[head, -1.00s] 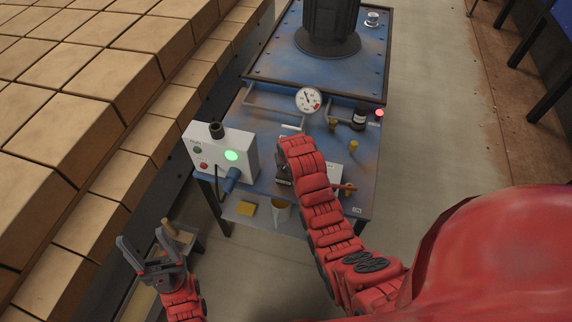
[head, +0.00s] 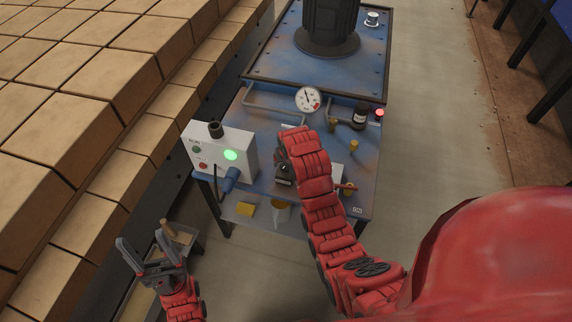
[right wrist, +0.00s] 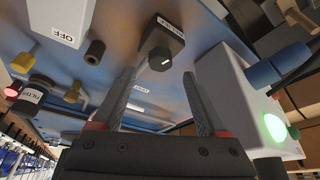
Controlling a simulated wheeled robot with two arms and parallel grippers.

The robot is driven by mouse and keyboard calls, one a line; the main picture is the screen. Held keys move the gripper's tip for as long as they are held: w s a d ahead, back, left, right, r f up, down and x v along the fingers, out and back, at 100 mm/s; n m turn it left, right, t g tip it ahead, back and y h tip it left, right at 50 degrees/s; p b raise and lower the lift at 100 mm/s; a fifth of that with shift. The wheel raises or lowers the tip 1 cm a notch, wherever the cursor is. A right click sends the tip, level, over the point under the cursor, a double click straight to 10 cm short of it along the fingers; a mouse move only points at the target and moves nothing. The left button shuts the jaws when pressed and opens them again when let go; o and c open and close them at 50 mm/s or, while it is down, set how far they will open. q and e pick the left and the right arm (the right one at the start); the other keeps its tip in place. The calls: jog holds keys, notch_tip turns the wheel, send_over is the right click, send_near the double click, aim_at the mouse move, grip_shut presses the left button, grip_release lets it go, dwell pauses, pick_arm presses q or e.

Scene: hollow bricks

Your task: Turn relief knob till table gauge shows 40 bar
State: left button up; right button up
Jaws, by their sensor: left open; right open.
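The round white gauge (head: 307,98) stands on the blue table; its needle is too small to read. In the right wrist view, a dark round knob (right wrist: 160,59) with a white mark sits on the end of a grey block (right wrist: 172,35) with a blurred label. My right gripper (right wrist: 158,76) is open, its fingers to either side of the knob in the picture; contact cannot be told. In the head view my right arm (head: 313,185) hides the knob. My left gripper (head: 141,240) is open and empty, low at the left, away from the table.
A white control box (head: 220,150) with a green light stands on the table's left edge. A dark filter bottle (head: 360,117) and small brass fittings (head: 354,146) stand to the right. An OFF label (right wrist: 66,30) shows in the wrist view. Stacked bricks (head: 60,130) fill the left.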

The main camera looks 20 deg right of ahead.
jog(key=p+v, duration=0.8)
jog(key=v, duration=0.5)
